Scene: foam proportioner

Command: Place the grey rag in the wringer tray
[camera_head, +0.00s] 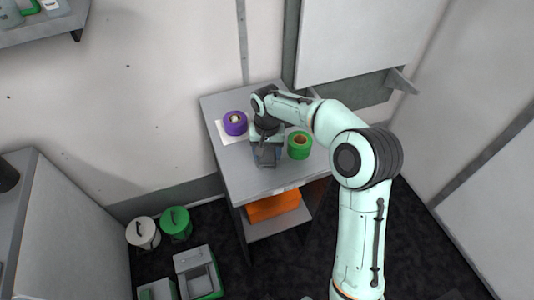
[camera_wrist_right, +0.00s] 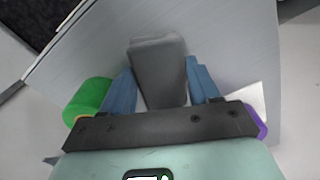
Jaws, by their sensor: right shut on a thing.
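The grey rag (camera_wrist_right: 158,70) is a folded grey block between the blue fingers of my right gripper (camera_wrist_right: 160,88), which is shut on it. In the head view my right gripper (camera_head: 267,158) is over the grey table (camera_head: 285,180), between a purple roll and a green roll. The rag's dark end shows below the fingers; I cannot tell whether it touches the tabletop. On the floor at lower left is a grey open-topped box with a green base (camera_head: 198,272), possibly the wringer tray; I cannot tell for sure. My left gripper is not in view.
The purple roll (camera_head: 235,122) stands on a white sheet (camera_head: 225,136); the green roll (camera_head: 299,145) is close right of the gripper. An orange item (camera_head: 272,206) sits on the lower shelf. White (camera_head: 143,233) and green (camera_head: 175,222) lidded buckets stand on the floor. The table's front is clear.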

